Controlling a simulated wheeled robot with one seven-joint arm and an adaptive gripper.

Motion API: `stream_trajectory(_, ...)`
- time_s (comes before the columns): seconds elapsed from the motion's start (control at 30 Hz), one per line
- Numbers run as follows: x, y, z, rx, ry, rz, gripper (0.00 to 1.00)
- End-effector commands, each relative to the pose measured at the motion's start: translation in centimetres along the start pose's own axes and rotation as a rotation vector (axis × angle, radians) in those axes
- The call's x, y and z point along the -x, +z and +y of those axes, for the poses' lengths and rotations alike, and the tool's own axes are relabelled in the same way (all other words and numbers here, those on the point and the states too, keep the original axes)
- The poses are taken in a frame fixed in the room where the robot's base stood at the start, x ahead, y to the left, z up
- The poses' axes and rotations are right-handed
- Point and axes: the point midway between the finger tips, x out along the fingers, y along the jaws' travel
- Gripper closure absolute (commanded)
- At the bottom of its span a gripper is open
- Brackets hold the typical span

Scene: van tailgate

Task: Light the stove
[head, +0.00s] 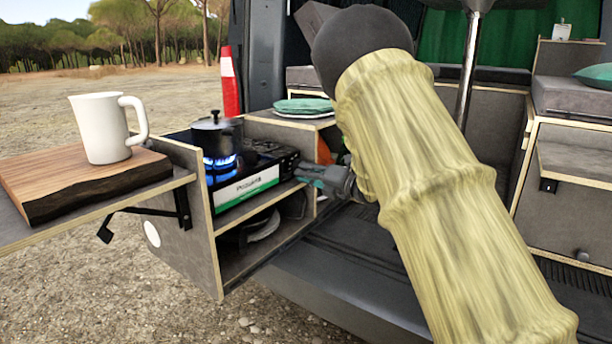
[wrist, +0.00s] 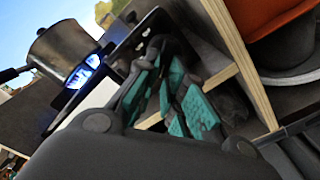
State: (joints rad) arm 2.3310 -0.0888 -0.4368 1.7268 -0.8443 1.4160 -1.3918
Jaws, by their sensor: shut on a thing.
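The portable stove (head: 245,188) sits in the pull-out kitchen box, with a green and white strip on its front. Blue flames (head: 220,168) burn under a dark lidded pot (head: 214,133). The flames glow in the wrist view too (wrist: 83,70), below the pot (wrist: 63,48). My gripper (head: 306,174) is at the right end of the stove's front. In the wrist view its teal-padded fingers (wrist: 172,92) are closed together against the stove's end. They are shut on what appears to be the stove knob, which the fingers hide.
A white pitcher (head: 101,128) stands on a wooden board (head: 60,184) on the left side shelf. Green plates (head: 303,106) lie on the box top behind my gripper. A lower shelf (head: 240,258) is under the stove. A red and white cone (head: 230,85) stands behind.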

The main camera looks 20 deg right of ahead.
Motion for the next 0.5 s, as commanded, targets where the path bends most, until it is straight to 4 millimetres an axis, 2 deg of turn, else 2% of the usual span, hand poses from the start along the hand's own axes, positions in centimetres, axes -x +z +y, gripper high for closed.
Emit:
stream_trajectory(0.2, -0.02, -0.29, -0.17, -0.003, -0.002, 0.004, 1.00)
stream_trajectory(0.23, -0.02, -0.29, -0.17, -0.003, -0.002, 0.004, 0.87)
stream_trajectory(0.33, -0.02, -0.26, -0.15, -0.003, -0.002, 0.004, 0.69)
stream_trajectory(0.5, 0.00, -0.17, -0.13, -0.003, -0.002, 0.002, 0.67)
